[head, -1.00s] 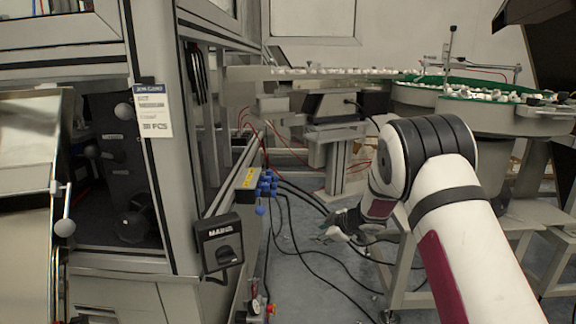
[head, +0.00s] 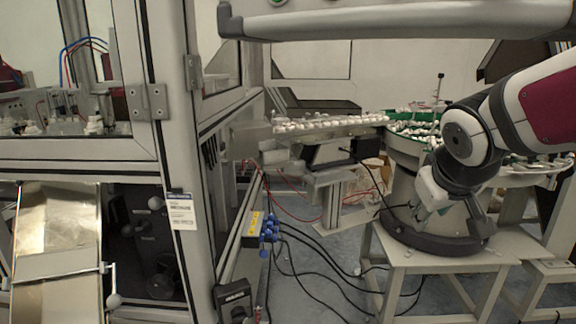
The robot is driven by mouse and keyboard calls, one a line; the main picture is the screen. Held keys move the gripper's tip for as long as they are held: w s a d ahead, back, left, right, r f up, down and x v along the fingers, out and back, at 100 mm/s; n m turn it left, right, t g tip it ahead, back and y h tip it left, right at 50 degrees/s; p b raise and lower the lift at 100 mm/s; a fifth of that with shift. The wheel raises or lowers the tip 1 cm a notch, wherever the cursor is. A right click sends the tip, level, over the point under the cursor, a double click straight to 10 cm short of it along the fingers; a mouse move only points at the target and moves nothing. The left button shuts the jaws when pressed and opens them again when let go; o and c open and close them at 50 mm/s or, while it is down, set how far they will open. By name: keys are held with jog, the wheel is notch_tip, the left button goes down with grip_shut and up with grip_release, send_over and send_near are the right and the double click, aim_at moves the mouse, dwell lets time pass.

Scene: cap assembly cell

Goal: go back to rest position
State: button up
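My arm comes in from the right side, bends at a dark joint and hangs down over the feeder. My gripper (head: 437,200) is at its lower end, in front of the round feeder base. It is small, dark and partly merged with the grey behind it, so I cannot tell whether its fingers are open or shut. No held object can be made out.
A framed machine cell (head: 180,150) fills the left, with a tilted metal chute (head: 55,250). A green bowl feeder (head: 405,130) with white caps and a linear track (head: 315,124) stand behind the arm. Black cables (head: 325,265) lie on the floor. A pale feeder stand (head: 440,257) is at right.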

jog(key=s+a+r+m+g+y+p, duration=0.1)
jog(key=s+a+r+p, duration=0.1)
jog(key=s, duration=1.1)
jog(key=s+a+r+m+g+y+p, duration=0.1)
jog(key=s+a+p, duration=0.3)
jog(key=s, duration=1)
jog(key=shift+r+g+y+p, duration=0.3)
jog(key=shift+r+g+p, duration=0.4)
jog(key=shift+p, duration=0.1)
